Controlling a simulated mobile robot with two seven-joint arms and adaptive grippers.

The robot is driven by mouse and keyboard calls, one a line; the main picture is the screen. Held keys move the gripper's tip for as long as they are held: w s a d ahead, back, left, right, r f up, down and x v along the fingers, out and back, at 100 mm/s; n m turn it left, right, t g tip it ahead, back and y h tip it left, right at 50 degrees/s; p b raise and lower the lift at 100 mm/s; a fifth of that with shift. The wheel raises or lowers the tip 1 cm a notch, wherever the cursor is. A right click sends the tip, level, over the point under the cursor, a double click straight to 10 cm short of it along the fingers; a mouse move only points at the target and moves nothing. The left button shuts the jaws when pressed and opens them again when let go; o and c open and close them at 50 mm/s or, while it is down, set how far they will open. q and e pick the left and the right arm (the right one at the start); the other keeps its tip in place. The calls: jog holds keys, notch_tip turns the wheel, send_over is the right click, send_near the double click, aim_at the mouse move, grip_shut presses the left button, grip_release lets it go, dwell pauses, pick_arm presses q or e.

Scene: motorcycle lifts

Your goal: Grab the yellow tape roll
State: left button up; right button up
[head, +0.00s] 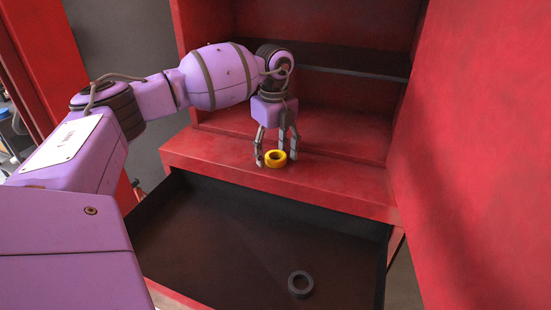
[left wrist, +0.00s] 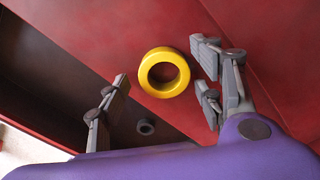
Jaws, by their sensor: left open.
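The yellow tape roll (head: 275,158) lies flat on the red ledge of the cabinet, close to its front edge. My left gripper (head: 276,160) points down over the ledge with its fingers spread on both sides of the roll. It is open and holds nothing. In the left wrist view the yellow tape roll (left wrist: 165,72) shows between the fingers of my left gripper (left wrist: 162,90), nearer the right-hand fingers. I cannot tell whether any finger touches it. My right gripper is in neither view.
Below the ledge a dark open drawer (head: 220,240) juts out, with a black tape roll (head: 300,284) lying in it. A dark shelf (head: 350,59) spans the cabinet above the ledge. A large red panel (head: 480,150) stands on the right. The ledge right of the gripper is clear.

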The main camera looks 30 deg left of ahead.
pick_arm(q)
jog(key=c, duration=1.2)
jog(key=shift+o, duration=0.2)
jog(key=shift+r, duration=0.1)
